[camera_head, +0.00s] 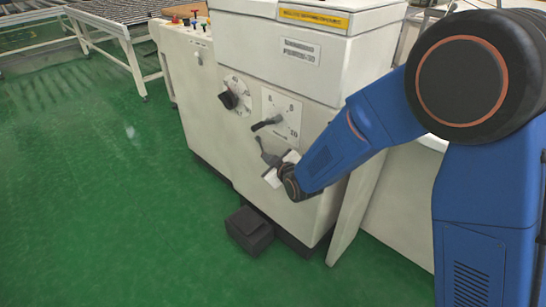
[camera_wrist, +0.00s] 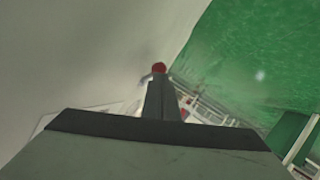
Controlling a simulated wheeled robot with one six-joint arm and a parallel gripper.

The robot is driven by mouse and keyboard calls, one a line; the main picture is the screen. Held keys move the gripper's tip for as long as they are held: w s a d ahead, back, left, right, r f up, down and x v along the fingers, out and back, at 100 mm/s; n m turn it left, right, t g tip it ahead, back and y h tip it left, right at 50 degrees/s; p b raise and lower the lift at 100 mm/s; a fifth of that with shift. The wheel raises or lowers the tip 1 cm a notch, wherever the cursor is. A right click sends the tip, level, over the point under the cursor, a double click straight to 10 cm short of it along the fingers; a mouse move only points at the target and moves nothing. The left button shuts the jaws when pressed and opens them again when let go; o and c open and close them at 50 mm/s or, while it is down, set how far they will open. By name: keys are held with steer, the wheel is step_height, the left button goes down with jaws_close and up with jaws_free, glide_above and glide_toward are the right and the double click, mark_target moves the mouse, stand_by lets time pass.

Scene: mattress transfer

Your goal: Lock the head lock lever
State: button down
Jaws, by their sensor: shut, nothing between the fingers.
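A black lever (camera_head: 266,123) sticks out from a white marked plate (camera_head: 290,109) on the front of the pale machine (camera_head: 270,45). It points to the left and slightly down. My gripper (camera_head: 263,142) is just below the lever, with its fingers pointing up toward it. The fingers are shut and empty. I cannot tell whether they touch the lever. In the wrist view, the shut fingers (camera_wrist: 160,95) show as a narrow dark shape, with a small red spot (camera_wrist: 158,68) at their tip. The lever cannot be made out there.
A round dial with a black knob (camera_head: 230,99) sits left of the lever plate. Coloured buttons (camera_head: 188,20) are on the panel further left. A dark box (camera_head: 249,230) stands on the floor below. The green floor (camera_head: 90,210) to the left is open.

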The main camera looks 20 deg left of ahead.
steer(key=shift+w+a+f, duration=0.1)
steer(key=shift+a+f, duration=0.1)
steer(key=shift+f, duration=0.5)
steer(key=shift+w+a+f, duration=0.1)
steer(key=shift+a+f, duration=0.15)
steer(key=shift+f, duration=0.4)
steer(key=shift+w+a+f, duration=0.1)
steer(key=shift+a+f, duration=0.1)
steer(key=shift+f, duration=0.5)
